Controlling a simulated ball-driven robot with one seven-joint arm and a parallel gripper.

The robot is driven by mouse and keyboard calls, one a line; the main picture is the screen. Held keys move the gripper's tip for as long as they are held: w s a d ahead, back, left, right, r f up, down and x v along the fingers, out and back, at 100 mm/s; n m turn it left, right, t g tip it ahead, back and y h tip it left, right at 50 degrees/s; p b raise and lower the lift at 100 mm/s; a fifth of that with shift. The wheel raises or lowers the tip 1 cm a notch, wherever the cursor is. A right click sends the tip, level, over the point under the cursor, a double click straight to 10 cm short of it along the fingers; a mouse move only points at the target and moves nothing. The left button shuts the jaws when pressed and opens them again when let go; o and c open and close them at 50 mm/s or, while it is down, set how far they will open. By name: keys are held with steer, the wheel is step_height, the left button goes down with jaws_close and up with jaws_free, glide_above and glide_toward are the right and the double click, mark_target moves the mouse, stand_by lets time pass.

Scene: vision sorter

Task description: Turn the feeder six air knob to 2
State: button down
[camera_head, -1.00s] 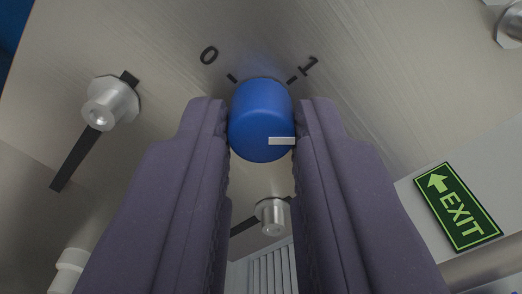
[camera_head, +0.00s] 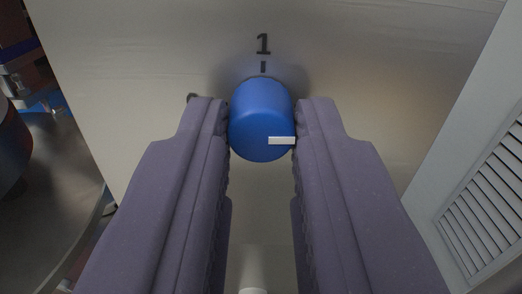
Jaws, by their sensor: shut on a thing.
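The blue knob (camera_head: 260,112) is round and stands out from a pale metal panel (camera_head: 350,50). A short white pointer line (camera_head: 281,141) on its face points right in the picture, toward the right finger. The mark 1 (camera_head: 263,44) with a tick is straight above the knob. A dark mark (camera_head: 192,98) at the left is mostly hidden by the left finger. No 2 shows; the right finger covers the panel on that side. My gripper (camera_head: 262,125) is shut on the knob, one purple-grey finger on each side. No feeder label is in view.
A white louvred panel (camera_head: 490,180) stands at the right. Round metal equipment (camera_head: 40,200) is at the lower left, with blue and reddish parts above it. A small pale fitting (camera_head: 253,290) shows at the bottom between the fingers.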

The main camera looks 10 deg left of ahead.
steer(key=shift+f+m, duration=0.2)
steer(key=shift+m, duration=0.1)
steer(key=c, duration=1)
jaws_free()
steer(key=shift+r, duration=0.1)
steer(key=shift+s, duration=0.15)
steer(key=p+v, duration=0.2)
steer(key=v, duration=0.5)
steer(key=shift+s, duration=0.25)
steer(key=shift+d, duration=0.1)
